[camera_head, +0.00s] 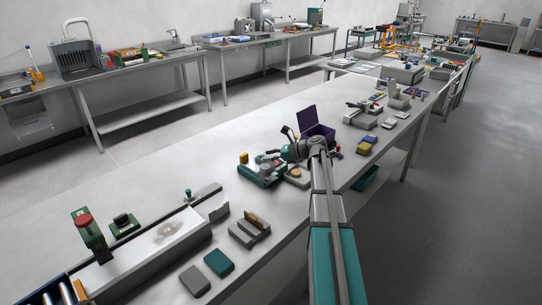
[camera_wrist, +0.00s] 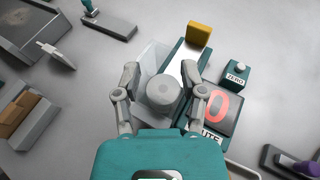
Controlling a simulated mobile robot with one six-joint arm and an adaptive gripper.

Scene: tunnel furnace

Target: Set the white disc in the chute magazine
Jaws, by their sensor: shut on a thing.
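The white disc (camera_wrist: 162,92) shows in the wrist view as a pale grey round piece between the two fingers. My gripper (camera_wrist: 161,78) is shut on it. The disc is over the near end of a teal-sided chute (camera_wrist: 185,62) with a pale sloping strip and clear side panels, which looks like the chute magazine. I cannot tell whether the disc touches it. In the head view the teal unit (camera_head: 258,174) stands at mid-bench, with my gripper (camera_head: 272,160) over it; the disc cannot be made out there.
A yellow block (camera_wrist: 199,33) is at the chute's far end. A display with a red 0 (camera_wrist: 215,106) and a ZERO button (camera_wrist: 236,72) are close on the right. A purple open box (camera_head: 316,128) stands behind.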

